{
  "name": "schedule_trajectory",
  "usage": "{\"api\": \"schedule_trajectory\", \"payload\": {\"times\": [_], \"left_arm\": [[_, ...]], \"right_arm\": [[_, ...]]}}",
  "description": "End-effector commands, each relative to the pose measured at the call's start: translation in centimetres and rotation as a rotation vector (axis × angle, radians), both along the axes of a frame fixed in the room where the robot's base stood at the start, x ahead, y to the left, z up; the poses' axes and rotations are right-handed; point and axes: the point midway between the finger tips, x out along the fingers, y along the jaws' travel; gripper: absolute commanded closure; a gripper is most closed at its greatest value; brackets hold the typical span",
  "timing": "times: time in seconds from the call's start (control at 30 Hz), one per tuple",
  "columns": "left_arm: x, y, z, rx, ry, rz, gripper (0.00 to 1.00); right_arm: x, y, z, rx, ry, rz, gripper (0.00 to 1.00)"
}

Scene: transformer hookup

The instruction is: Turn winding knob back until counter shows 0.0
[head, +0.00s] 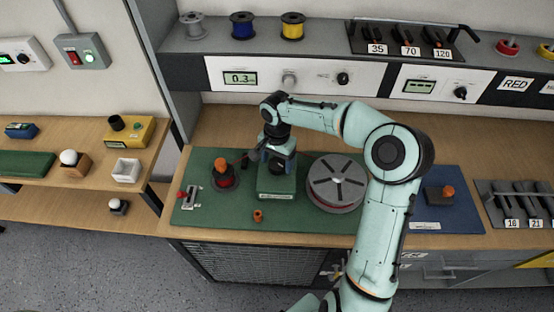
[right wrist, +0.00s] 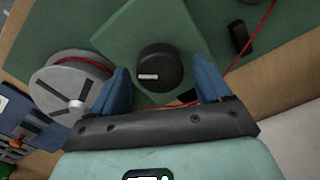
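The counter (head: 240,78) on the white back panel reads 0.3 in the head view. The winding knob (right wrist: 160,72) is round and black with a pale mark, on top of a green winder block (right wrist: 125,38). The block (head: 277,184) also shows in the head view on the green mat, with the knob mostly hidden under my gripper. My right gripper (head: 271,157) is above the block, pointing down. In the right wrist view its blue fingers (right wrist: 162,88) are apart, with the knob showing between them; I see no contact. My left gripper is not in view.
A red wire (right wrist: 250,45) runs beside the block. A small orange piece (head: 258,215) lies on the mat in front.

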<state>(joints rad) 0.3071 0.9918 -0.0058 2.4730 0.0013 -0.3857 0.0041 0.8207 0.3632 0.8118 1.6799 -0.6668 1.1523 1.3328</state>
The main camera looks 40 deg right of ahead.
Motion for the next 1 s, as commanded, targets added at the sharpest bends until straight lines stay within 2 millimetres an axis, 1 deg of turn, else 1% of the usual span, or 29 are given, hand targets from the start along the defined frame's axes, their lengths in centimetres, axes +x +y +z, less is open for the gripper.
{"api": "schedule_trajectory", "payload": {"times": [0.03, 0.07, 0.1, 0.13, 0.37, 0.57, 0.77, 1.0], "left_arm": [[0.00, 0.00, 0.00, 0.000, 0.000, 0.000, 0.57], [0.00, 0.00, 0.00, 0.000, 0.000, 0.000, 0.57], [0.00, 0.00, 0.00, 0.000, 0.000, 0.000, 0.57], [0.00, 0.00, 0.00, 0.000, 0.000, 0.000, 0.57], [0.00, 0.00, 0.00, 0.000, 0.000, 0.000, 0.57], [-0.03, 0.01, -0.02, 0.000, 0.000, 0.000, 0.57], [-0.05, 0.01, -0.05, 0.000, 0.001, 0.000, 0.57], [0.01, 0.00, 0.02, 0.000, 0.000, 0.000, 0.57]], "right_arm": [[0.00, 0.00, 0.01, 0.000, 0.000, 0.000, 0.41], [0.00, -0.01, 0.02, 0.000, 0.000, 0.000, 0.51], [0.00, -0.01, 0.02, 0.000, 0.000, 0.000, 0.64], [0.00, -0.01, 0.02, 0.000, 0.000, 0.000, 0.73], [0.00, -0.01, 0.04, -0.001, 0.000, 0.008, 0.74], [-0.01, 0.02, 0.07, -0.001, 0.000, 0.068, 0.74], [0.01, 0.05, 0.11, -0.002, -0.002, 0.201, 0.74], [0.00, 0.03, 0.11, -0.002, -0.001, 0.423, 0.74]]}}
